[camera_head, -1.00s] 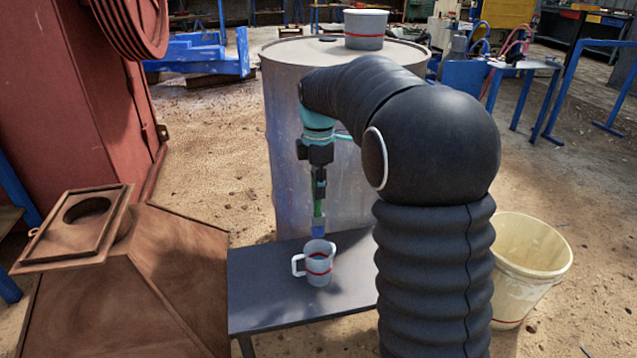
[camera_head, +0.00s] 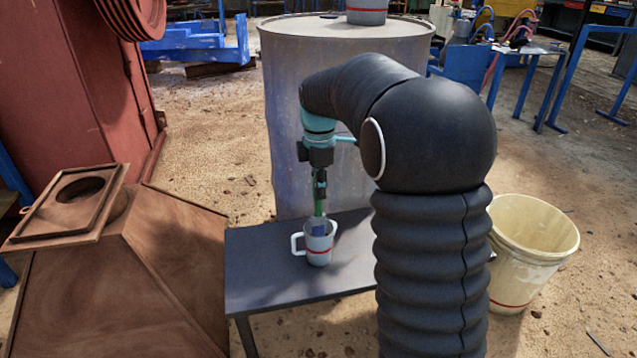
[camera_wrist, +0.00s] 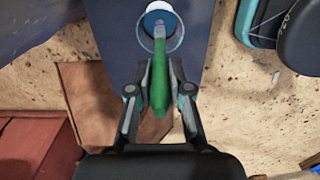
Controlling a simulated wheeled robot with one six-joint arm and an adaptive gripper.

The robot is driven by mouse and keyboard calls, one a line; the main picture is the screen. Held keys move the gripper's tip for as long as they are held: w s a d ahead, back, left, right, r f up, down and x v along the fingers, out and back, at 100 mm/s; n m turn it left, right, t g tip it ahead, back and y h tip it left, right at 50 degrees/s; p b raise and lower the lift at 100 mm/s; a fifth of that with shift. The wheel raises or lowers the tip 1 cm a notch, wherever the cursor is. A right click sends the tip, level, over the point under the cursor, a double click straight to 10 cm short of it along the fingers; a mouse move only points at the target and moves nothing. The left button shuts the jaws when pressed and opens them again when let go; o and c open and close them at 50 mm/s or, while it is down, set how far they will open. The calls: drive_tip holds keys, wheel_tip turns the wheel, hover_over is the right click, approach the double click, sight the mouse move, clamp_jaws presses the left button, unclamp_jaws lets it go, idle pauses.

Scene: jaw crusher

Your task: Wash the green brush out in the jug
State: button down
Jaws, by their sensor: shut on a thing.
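The jug (camera_head: 318,252) is a pale grey cup with a red band and a handle on its left, upright on a dark table. The green brush (camera_head: 318,208) hangs upright from my gripper (camera_head: 319,190), its lower end inside the jug's mouth. In the wrist view, my gripper (camera_wrist: 159,82) is shut on the brush's green handle (camera_wrist: 160,88), and the brush's far end reaches over the jug's round mouth (camera_wrist: 160,20). How deep the brush tip is in the jug is hidden by the jug wall.
The dark table (camera_head: 270,275) is otherwise bare. A large grey drum (camera_head: 290,120) stands behind it with a bucket (camera_head: 367,10) on top. A cream bucket (camera_head: 530,250) stands on the ground at right. A rusty brown hopper (camera_head: 150,270) is close at left.

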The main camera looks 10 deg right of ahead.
sight(319, 216)
drive_tip(key=shift+f+b, duration=1.65)
drive_tip(key=shift+f, duration=1.75)
drive_tip(key=shift+s+r+p, duration=0.1)
drive_tip(key=shift+p, duration=0.25)
